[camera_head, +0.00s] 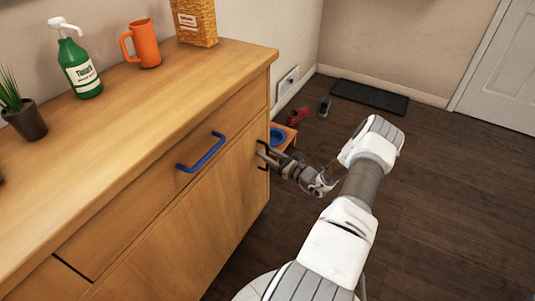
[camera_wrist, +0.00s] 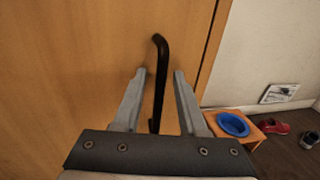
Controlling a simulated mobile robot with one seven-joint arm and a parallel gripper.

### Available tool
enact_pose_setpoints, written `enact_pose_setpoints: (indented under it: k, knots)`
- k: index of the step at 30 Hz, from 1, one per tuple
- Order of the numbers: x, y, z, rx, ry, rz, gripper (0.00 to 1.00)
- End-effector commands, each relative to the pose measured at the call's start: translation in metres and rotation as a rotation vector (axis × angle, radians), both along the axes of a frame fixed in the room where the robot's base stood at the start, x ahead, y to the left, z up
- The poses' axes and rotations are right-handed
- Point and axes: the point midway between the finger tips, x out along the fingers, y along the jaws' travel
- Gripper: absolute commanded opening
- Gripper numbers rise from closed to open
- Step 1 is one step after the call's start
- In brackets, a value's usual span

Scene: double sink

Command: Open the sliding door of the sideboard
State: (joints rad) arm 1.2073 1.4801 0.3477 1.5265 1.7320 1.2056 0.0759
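The wooden sideboard (camera_head: 130,130) fills the left of the head view. Its front has a drawer with a blue handle (camera_head: 202,152) and, below, a door panel (camera_head: 205,215) that looks closed. A black vertical bar handle (camera_wrist: 160,85) is on the door near its right edge; it also shows in the head view (camera_head: 263,165), partly covered by my gripper. My gripper (camera_wrist: 160,74) is open, with one finger on each side of the black handle. In the wrist view gaps show between the handle and both fingers.
The floor at right is clear.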

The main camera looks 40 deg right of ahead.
Motion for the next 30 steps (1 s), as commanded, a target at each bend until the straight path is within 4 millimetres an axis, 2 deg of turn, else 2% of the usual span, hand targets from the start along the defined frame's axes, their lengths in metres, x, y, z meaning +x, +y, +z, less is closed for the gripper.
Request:
enact_pose_setpoints:
  k: [1,6,30]
  knots:
    - [-0.0001,0.0000,0.0000,0.000,0.000,0.000,0.30]
    - [-0.0003,-0.0001,-0.0001,0.000,0.000,0.000,0.00]
    - [-0.0006,0.0001,-0.0004,0.000,0.001,0.000,0.00]
